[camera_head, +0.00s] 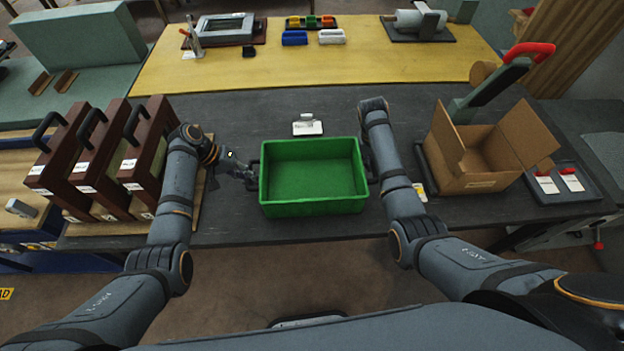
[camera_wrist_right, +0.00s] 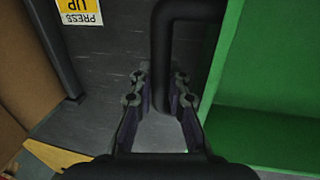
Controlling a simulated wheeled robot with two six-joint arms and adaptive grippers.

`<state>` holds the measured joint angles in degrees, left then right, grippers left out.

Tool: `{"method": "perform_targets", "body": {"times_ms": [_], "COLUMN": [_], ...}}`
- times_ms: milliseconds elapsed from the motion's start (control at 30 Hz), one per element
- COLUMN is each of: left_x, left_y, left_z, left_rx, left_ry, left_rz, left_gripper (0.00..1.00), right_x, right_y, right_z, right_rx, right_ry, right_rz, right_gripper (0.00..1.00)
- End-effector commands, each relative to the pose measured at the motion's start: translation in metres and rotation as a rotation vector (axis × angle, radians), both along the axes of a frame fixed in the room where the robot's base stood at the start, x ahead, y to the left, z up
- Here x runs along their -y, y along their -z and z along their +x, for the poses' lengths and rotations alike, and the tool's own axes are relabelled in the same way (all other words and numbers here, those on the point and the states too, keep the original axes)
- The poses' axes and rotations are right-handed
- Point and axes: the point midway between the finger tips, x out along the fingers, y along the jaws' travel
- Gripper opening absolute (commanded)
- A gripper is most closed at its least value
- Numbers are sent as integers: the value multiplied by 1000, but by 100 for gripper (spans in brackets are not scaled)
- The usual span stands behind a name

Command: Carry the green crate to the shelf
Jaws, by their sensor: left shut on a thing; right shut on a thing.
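The green crate (camera_head: 312,209) is empty and upright over the middle of the dark table, with a black handle on each side. I cannot tell whether it rests on the table or hangs just above it. My left gripper (camera_head: 248,176) is shut on the handle at the crate's left side. My right gripper (camera_wrist_right: 160,95) is shut on the black right handle (camera_wrist_right: 160,45), which runs down between its fingers beside the green wall (camera_wrist_right: 270,80). In the head view my right arm mostly hides that gripper. I cannot make out a shelf.
Brown cases with black handles (camera_head: 85,165) stand left of the crate. An open cardboard box (camera_head: 485,150) and a dark tray (camera_head: 565,190) are on the right. A small white item (camera_head: 308,125) lies behind the crate. A yellow table (camera_head: 350,75) stands beyond.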

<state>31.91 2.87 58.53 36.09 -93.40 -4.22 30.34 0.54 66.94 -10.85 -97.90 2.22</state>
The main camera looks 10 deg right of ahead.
Motion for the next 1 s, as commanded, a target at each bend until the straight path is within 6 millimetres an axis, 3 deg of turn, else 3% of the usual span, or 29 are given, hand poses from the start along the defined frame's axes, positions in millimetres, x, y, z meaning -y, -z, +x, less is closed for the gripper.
{"method": "perform_targets", "body": {"times_ms": [667, 1000], "left_x": [0, 0], "left_y": [-3, -37], "left_z": [1, 1], "left_rx": [2, 2], "left_ry": [0, 0], "left_rz": [-1, -1], "left_gripper": [0, 0], "right_x": [0, 0], "right_y": [-3, -37], "right_z": [1, 1], "right_rx": [3, 3], "right_ry": [0, 0], "right_rz": [0, 0], "right_gripper": [0, 0]}}
